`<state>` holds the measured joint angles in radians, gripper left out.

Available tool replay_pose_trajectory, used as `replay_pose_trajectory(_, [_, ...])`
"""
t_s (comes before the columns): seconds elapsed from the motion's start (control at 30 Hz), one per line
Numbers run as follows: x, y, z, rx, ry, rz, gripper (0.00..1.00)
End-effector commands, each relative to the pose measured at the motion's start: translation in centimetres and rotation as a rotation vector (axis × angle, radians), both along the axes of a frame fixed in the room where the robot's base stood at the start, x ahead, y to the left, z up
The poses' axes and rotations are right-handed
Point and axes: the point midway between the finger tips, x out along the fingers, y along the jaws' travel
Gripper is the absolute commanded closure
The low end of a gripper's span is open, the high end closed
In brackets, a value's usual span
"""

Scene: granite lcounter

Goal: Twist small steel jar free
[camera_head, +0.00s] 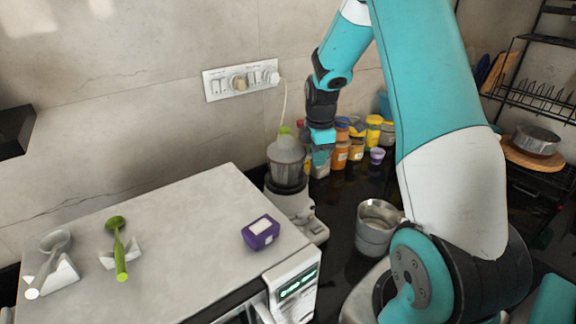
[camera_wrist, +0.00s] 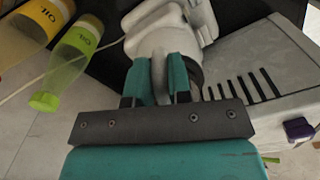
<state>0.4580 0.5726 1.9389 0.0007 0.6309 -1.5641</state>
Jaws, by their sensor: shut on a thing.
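The small steel jar (camera_head: 286,156) stands upright on the white mixer base (camera_head: 292,206), beside the right edge of the white appliance top. Its body is grey, with a dark collar at the bottom. My gripper (camera_head: 318,152) is at the right side of the jar.
A purple box (camera_head: 261,233), a green ladle (camera_head: 120,248) and a grey spoon (camera_head: 53,246) lie on the appliance top (camera_head: 180,220). A steel pot (camera_head: 377,227) stands right of the mixer. Several bottles and jars (camera_head: 357,148) stand behind. A cord runs to the wall socket (camera_head: 240,80).

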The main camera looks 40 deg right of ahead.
Motion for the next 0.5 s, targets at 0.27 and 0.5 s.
replay_pose_trajectory(0.27, [0.4, -0.1, 0.1, 0.000, -0.004, 0.038, 1.00])
replay_pose_trajectory(0.5, [1.9, -0.6, 0.1, 0.001, -0.004, 0.224, 1.00])
